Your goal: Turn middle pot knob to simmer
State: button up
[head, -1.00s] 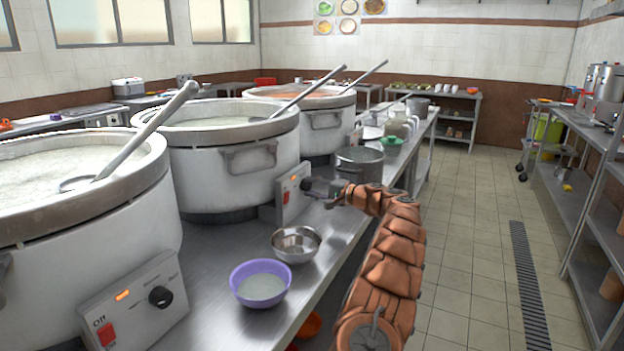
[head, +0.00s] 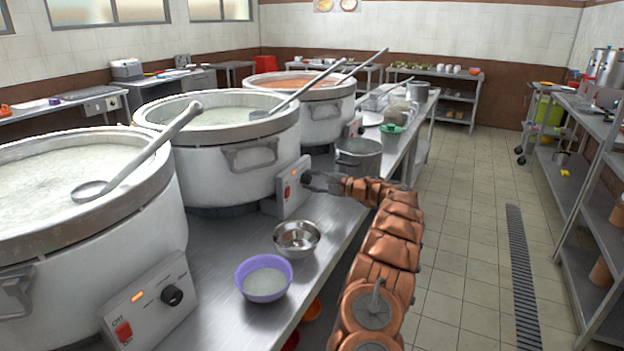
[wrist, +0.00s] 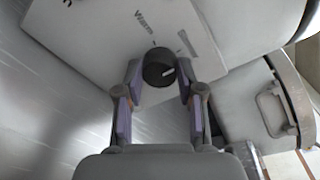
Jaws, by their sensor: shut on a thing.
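The middle pot (head: 222,150) is a large white stockpot with a grey rim, full of pale congee. Its control box (head: 291,187) stands at its front right, with an orange light and a red switch. My gripper (head: 308,181) is at the right part of this box, and the arm hides the knob in the head view. In the wrist view, the black knob (wrist: 158,67) with a white mark sits between the fingertips of my gripper (wrist: 160,80). The fingers are shut on the knob. The word "Warm" is readable on the panel beside it.
The near pot (head: 85,220) has its own box with a black knob (head: 172,295). A steel pot (head: 358,158) is just behind my gripper. The aisle floor is clear.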

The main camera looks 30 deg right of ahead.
dwell(0.4)
jog(key=o, duration=1.1)
jog(key=shift+o, duration=0.2)
jog(key=f+v, duration=0.1)
jog(key=v, duration=1.1)
jog(key=shift+r, duration=0.45)
